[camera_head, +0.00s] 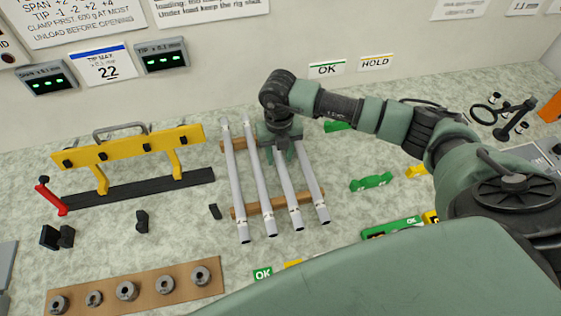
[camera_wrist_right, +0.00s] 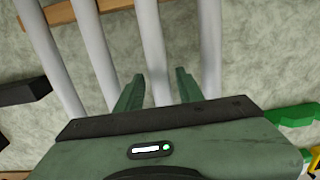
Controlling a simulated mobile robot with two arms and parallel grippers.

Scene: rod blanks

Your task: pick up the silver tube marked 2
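Several silver tubes lie side by side across two wooden rails, their near ends toward me in the head view. Small dark marks show near those ends, but I cannot read any number. My right gripper (camera_head: 281,152) is over the third tube from the left (camera_head: 288,190). In the right wrist view the fingers (camera_wrist_right: 158,90) are open, pointing down on either side of this tube (camera_wrist_right: 149,45), with a narrow gap visible. The neighbouring tubes (camera_head: 262,190) (camera_head: 310,185) lie outside the fingers. My left gripper is not in view.
The near wooden rail (camera_head: 257,208) supports the tubes. Left are a yellow clamp rig (camera_head: 130,148), a small black block (camera_head: 215,211) and a wooden board of grey rings (camera_head: 70,289). Green pieces (camera_head: 371,182) lie to the right. Bench between is clear.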

